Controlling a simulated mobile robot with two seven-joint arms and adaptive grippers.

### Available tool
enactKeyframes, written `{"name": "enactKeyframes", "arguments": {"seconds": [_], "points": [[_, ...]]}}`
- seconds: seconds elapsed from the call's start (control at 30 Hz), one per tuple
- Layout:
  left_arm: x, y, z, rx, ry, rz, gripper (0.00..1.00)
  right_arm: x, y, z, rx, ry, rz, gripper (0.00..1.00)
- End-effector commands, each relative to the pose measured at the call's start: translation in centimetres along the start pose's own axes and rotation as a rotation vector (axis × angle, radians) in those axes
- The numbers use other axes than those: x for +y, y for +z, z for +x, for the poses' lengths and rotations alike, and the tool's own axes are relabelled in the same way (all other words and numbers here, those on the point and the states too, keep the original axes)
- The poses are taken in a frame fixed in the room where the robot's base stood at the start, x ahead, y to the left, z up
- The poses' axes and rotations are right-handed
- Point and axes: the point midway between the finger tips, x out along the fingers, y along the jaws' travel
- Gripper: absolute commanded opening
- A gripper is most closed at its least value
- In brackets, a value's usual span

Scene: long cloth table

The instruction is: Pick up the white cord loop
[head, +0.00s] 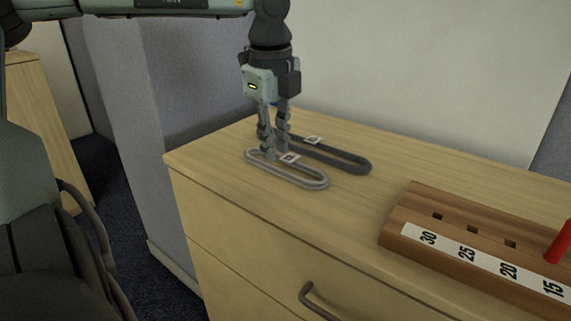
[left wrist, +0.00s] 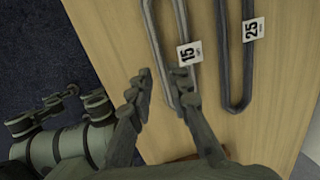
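The white cord loop (head: 312,186), looking pale grey, lies flat on the wooden cabinet top near its left front edge. In the left wrist view the loop (left wrist: 153,35) carries a white tag (left wrist: 189,53) reading 15. My left gripper (head: 274,151) points down over the left part of the loop. In the wrist view its fingers (left wrist: 163,80) are apart, with one strand of the loop showing between the tips. The right fingertip covers part of the loop. I cannot tell whether the fingers touch it. My right gripper is not in view.
A dark grey loop (head: 366,165) with a tag reading 25 (left wrist: 253,29) lies close behind the white one. A wooden block (head: 470,216) with square holes, a number strip and a red peg (head: 561,243) stands at right. The cabinet top between is clear.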

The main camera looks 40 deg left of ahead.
Motion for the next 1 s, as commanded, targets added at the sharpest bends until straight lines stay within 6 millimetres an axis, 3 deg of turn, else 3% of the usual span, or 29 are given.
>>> {"name": "enactKeyframes", "arguments": {"seconds": [0.2, 0.3, 0.53, 0.7, 1.0], "points": [[0.2, 0.2, 3.4, 0.002, 0.003, -0.001, 0.18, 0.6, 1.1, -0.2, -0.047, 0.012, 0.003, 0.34], [0.1, 0.2, 4.1, 0.000, 0.000, -0.002, 0.18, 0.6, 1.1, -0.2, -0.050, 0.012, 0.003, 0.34], [0.1, 0.3, 4.2, 0.000, -0.001, -0.001, 0.18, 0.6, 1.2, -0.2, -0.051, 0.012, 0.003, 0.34], [0.1, 0.3, 4.2, 0.000, 0.000, -0.001, 0.00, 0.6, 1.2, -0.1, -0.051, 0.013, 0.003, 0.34], [0.1, 0.3, 4.2, 0.000, -0.001, -0.001, 0.00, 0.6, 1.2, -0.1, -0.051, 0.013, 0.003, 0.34]]}}
